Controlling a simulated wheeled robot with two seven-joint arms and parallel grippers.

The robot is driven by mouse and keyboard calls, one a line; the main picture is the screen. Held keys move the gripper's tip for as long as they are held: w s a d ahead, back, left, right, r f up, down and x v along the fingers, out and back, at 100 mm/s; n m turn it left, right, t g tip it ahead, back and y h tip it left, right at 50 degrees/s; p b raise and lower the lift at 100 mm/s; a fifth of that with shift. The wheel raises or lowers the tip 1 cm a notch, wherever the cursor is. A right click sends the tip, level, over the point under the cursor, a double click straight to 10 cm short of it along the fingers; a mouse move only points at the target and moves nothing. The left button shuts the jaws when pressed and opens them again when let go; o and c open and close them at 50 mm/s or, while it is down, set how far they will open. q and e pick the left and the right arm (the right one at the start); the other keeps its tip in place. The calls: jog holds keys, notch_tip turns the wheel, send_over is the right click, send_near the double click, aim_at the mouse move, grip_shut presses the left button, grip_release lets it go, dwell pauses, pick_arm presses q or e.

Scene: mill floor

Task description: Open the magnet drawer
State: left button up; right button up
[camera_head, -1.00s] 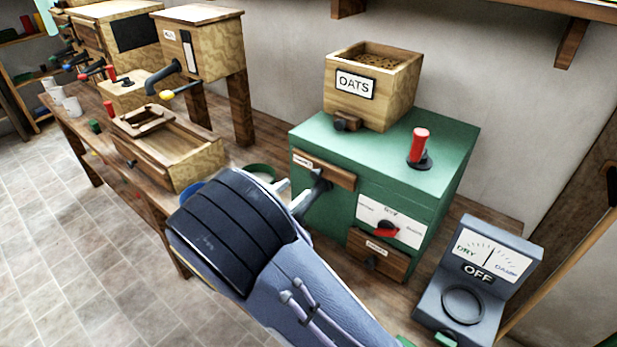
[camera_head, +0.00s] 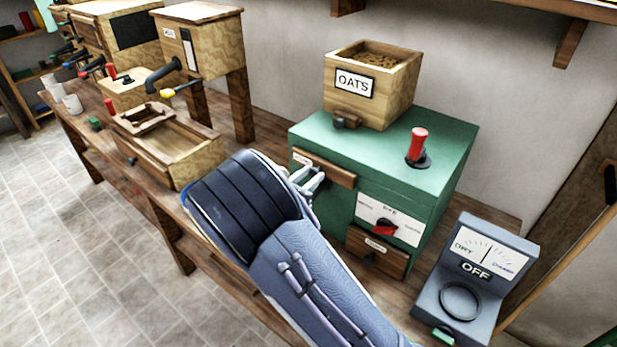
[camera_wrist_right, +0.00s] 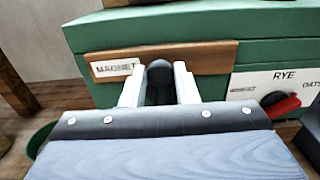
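The magnet drawer has a wooden front (camera_head: 335,173) high on the green cabinet's near face. It appears flush with the cabinet. In the right wrist view the drawer front (camera_wrist_right: 210,60) bears a white MAGNET label (camera_wrist_right: 115,68). Its dark round knob (camera_wrist_right: 160,75) sits between the two pale fingers of my right gripper (camera_wrist_right: 160,88). The fingers lie close against both sides of the knob, so the gripper looks shut on it. My left gripper is not in view.
The green cabinet (camera_head: 440,165) carries an OATS box (camera_head: 400,95) and a red-handled crank (camera_head: 419,143). Below the drawer are a red selector knob (camera_head: 385,227) and another small drawer (camera_head: 378,250). A grey meter (camera_head: 455,270) stands right. A wooden tray (camera_head: 150,160) lies left.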

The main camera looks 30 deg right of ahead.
grip_shut()
jog(key=shift+a, duration=0.1)
jog(key=shift+s+a, duration=0.1)
jog(key=shift+a, duration=0.15)
jog(key=p+v, duration=0.3)
jog(key=v, duration=1.5)
jog(key=shift+d+f, duration=0.1)
jog(key=shift+d, duration=0.05)
jog(key=o, duration=0.8)
grip_release()
jog(key=shift+c, duration=0.2)
